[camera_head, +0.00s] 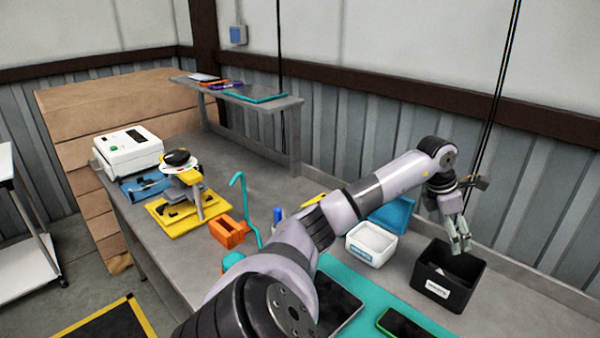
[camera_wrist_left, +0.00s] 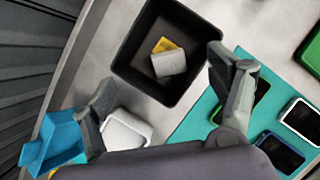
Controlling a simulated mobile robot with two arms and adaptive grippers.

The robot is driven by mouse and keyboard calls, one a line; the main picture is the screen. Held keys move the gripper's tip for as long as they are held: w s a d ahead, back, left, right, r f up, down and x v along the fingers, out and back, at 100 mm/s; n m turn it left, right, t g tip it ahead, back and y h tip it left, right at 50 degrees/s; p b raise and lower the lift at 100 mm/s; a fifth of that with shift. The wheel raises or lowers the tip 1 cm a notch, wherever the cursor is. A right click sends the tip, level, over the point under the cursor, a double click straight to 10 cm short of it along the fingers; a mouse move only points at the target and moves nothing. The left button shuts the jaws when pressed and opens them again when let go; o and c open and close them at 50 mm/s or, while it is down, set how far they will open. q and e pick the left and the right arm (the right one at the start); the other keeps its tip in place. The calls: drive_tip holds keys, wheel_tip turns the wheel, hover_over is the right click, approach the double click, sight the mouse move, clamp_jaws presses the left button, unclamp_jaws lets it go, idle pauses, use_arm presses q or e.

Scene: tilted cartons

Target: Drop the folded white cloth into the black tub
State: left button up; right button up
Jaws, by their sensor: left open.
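The black tub (camera_head: 446,276) stands on the bench at the right, with a white label on its front. In the left wrist view the tub (camera_wrist_left: 130,62) holds a small pale grey-white folded piece (camera_wrist_left: 168,63), which looks like the folded white cloth. It lies on the tub's floor, partly over a yellow item (camera_wrist_left: 163,44). My left gripper (camera_head: 459,241) is above the tub, fingers pointing down. In the wrist view its fingers (camera_wrist_left: 165,75) are spread apart with nothing between them. My right gripper is not in view.
A white box (camera_head: 371,243) with a blue bin (camera_head: 393,214) behind it stands left of the tub. A teal mat (camera_head: 362,290) with phones lies in front. An orange holder (camera_head: 228,232), yellow tray and white printer (camera_head: 130,150) are further left. A wall is behind.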

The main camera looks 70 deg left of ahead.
use_arm(q)
drive_tip(key=v, duration=1)
drive_tip(key=shift+s+f, duration=0.1)
drive_tip(key=shift+f, duration=0.1)
